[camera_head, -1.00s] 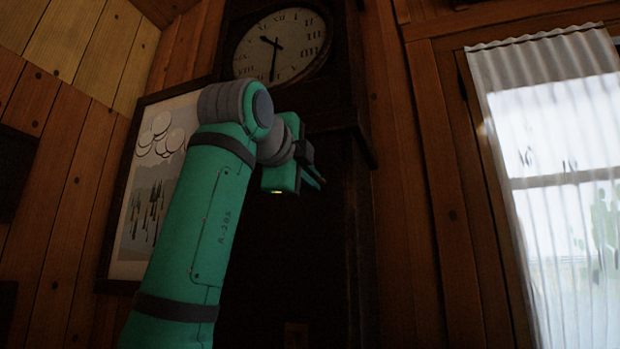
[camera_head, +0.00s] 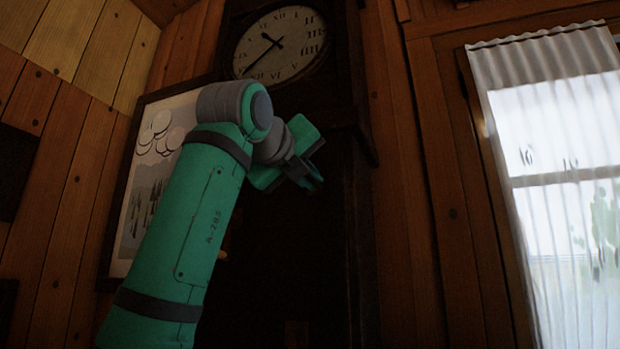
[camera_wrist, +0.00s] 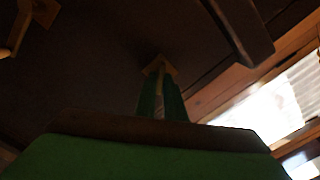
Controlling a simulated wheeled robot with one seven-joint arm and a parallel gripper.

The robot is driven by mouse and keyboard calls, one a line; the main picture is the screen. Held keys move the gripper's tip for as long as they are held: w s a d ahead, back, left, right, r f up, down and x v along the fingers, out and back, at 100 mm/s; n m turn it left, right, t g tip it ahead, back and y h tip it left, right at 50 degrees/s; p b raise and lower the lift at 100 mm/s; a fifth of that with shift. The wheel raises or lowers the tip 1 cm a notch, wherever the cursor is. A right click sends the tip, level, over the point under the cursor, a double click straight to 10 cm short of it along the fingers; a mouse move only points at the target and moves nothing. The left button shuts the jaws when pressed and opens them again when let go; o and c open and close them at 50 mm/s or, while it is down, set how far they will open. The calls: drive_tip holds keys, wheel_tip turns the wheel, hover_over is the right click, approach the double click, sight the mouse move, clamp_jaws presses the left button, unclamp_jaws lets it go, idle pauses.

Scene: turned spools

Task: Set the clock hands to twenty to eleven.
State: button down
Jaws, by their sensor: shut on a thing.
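The clock dial (camera_head: 290,60) is at the top of a tall dark clock case in the head view. Its long hand (camera_head: 259,60) points down left, about at VIII. Its short hand (camera_head: 269,38) points up left, between X and XI. My gripper (camera_head: 313,181) is below the dial, at the front of the case, turned on a slant. In the wrist view my gripper (camera_wrist: 161,82) is shut on a small wooden knob (camera_wrist: 158,66) on the dark case. The fingers hide part of the knob.
A second wooden handle (camera_wrist: 22,28) shows at the upper left of the wrist view. A framed picture (camera_head: 150,190) hangs left of the clock. A curtained window (camera_head: 550,150) is on the right. Plank walls surround the clock.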

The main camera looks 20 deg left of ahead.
drive_tip(key=shift+f+m, duration=0.15)
drive_tip(key=shift+m, duration=0.45)
drive_tip(key=c, duration=1.9)
unclamp_jaws()
drive_tip(key=s, duration=1)
drive_tip(key=shift+s+a, duration=0.25)
drive_tip(key=shift+s, duration=0.15)
